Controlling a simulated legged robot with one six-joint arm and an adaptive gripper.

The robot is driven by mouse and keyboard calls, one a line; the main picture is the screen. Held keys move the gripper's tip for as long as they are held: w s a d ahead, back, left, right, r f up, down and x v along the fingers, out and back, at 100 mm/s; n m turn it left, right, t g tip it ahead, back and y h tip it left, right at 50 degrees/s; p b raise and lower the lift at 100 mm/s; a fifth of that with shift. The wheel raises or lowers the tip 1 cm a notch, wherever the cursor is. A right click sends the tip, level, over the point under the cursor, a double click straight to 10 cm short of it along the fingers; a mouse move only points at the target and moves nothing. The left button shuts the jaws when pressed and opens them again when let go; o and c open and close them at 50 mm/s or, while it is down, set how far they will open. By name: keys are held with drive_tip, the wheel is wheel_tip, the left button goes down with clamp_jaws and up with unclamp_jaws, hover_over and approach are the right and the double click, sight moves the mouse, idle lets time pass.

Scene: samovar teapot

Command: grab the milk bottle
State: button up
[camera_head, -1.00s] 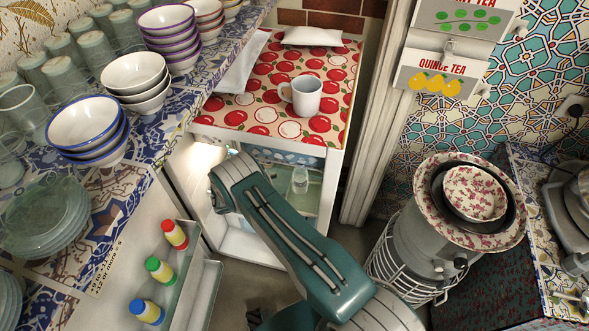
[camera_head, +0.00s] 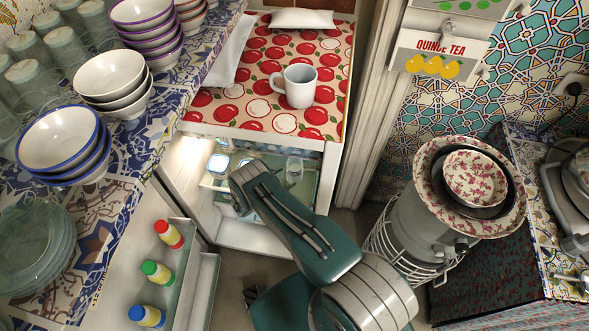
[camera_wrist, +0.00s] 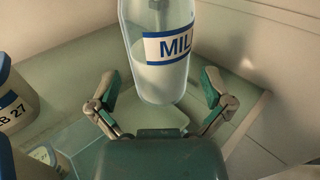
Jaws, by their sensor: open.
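The milk bottle (camera_wrist: 160,75) stands in the upper middle of the wrist view, clear glass with white milk inside and a blue-bordered label. My gripper (camera_wrist: 162,92) is open, with one finger on each side of the bottle's lower part in the picture. A gap shows between each finger and the glass. The bottle's top is cut off in the wrist view. In the head view my arm hides the gripper.
Labelled containers (camera_wrist: 14,100) stand at the left in the wrist view. The fridge wall (camera_wrist: 245,68) is close on the right. The open fridge door (camera_head: 205,285) holds several coloured-cap bottles. A mug (camera_head: 299,87) stands on the fridge top.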

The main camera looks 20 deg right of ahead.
sight(288, 173)
drive_tip(key=x, duration=0.4)
drive_tip(key=shift+w+f, duration=0.1)
drive_tip(key=shift+f, duration=0.2)
drive_tip(key=c, duration=1.1)
drive_tip(key=shift+o, duration=0.2)
drive_tip(key=shift+r, duration=0.2)
drive_tip(key=shift+r, duration=0.45)
drive_tip(key=shift+a+r, duration=0.15)
drive_tip(key=shift+r, duration=0.05)
drive_tip(key=s+a, duration=1.2)
drive_tip(key=shift+s+a, duration=0.25)
drive_tip(key=shift+s, duration=0.05)
